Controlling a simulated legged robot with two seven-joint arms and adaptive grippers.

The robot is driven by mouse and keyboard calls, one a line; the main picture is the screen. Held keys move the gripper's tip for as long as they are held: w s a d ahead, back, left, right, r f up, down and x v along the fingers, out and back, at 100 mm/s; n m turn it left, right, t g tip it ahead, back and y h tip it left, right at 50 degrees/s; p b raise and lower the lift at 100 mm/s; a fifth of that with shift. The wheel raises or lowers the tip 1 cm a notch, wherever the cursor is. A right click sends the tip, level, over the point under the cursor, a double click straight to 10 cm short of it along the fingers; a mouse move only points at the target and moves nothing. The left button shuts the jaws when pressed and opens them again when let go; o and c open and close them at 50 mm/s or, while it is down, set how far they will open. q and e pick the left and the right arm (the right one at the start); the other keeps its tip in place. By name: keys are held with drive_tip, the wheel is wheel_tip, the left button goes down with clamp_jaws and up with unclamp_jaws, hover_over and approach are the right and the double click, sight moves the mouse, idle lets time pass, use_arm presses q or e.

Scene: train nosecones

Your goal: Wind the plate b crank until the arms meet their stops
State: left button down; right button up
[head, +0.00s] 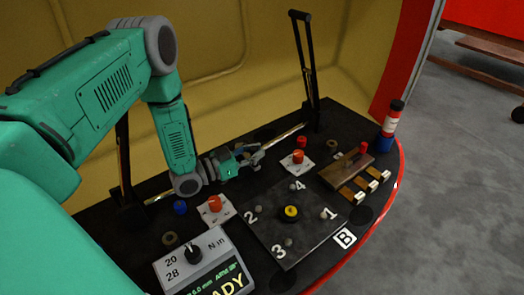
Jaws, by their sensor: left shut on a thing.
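Plate B (305,222) is a dark square plate with a yellow knob (290,212) at its centre and grey studs numbered 1 to 4. A white label (344,238) reads B. My left gripper (252,160) is beyond the plate's far left edge, by a thin metal rod (284,136). It is shut on what appears to be the crank, mostly hidden by the fingers. A tall black arm (305,60) stands upright at the rod's right end. Another black arm (124,165) stands at its left end, partly behind my left arm. My right gripper is out of view.
Red knobs on white bases (215,208) (297,162) stand near the gripper. A torque box (205,265) is at the front, a wooden block with slots (352,172) at right, and a blue-red bottle (391,125) beyond it. A yellow wall (225,80) closes the back.

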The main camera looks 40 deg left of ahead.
use_arm(q)
drive_tip(key=shift+s+a+f, duration=0.35)
drive_tip(key=shift+s, duration=0.15)
drive_tip(key=c, duration=1.7)
unclamp_jaws()
drive_tip(key=shift+s, duration=0.1)
drive_tip(key=o, duration=0.3)
drive_tip(key=shift+s+a+r, duration=0.3)
drive_tip(key=shift+s+r, duration=0.15)
drive_tip(key=shift+s, duration=0.35)
drive_tip(key=shift+o, duration=0.2)
wheel_tip(320, 180, up, 9)
drive_tip(key=shift+w+a+r, duration=0.15)
drive_tip(key=shift+a+r, duration=0.05)
drive_tip(key=shift+a, duration=0.05)
